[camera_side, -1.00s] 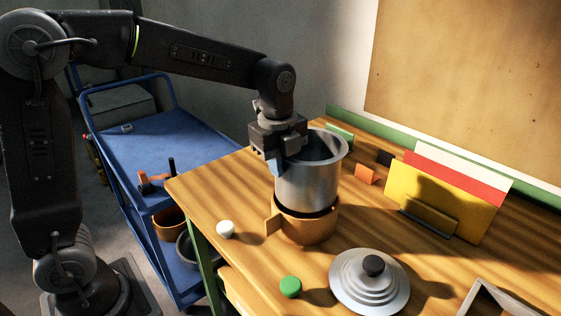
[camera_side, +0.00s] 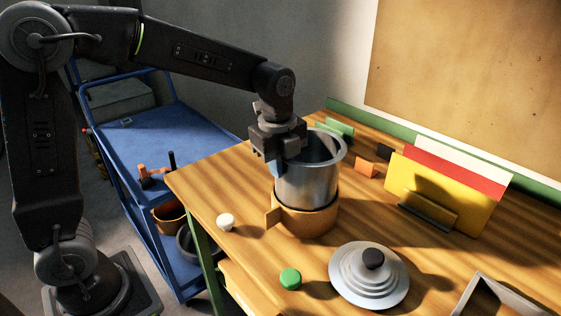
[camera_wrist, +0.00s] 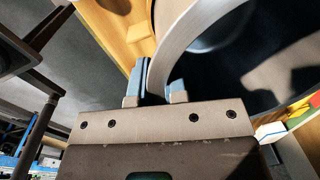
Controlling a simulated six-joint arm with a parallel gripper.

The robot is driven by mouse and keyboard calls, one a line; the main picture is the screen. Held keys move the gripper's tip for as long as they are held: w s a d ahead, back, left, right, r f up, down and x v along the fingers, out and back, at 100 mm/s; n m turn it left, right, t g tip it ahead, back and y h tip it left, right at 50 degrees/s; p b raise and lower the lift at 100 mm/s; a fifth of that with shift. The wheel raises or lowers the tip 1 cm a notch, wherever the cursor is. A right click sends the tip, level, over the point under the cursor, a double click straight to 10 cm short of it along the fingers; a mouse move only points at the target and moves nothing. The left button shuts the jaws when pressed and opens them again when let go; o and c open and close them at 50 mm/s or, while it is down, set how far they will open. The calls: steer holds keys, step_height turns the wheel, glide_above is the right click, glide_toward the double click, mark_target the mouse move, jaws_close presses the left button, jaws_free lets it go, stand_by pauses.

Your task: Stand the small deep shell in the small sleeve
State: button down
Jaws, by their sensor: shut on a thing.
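The small deep shell (camera_side: 308,180) is a silver metal pot, upright, with its lower part inside the small sleeve (camera_side: 306,222), an orange-tan ring with a tab on its left side. The sleeve stands on the wooden table. My gripper (camera_side: 278,165) is shut on the shell's left rim. In the wrist view my gripper's blue-grey fingertips (camera_wrist: 156,95) pinch the wall of the shell (camera_wrist: 186,38). The sleeve hides the shell's bottom, so I cannot tell whether it rests on the base.
A stepped grey lid (camera_side: 368,278) with a black knob lies front right. A green knob (camera_side: 290,279) and a white knob (camera_side: 226,221) lie in front. A yellow board (camera_side: 440,192) stands in a holder behind. A blue cart (camera_side: 150,140) stands left of the table.

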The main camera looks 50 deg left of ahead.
mark_target(281, 190)
steer(key=shift+f, duration=3.2)
steer(key=c, duration=1.1)
jaws_free()
steer(key=r, duration=1.3)
steer(key=shift+s, duration=0.4)
steer(key=shift+r, duration=0.4)
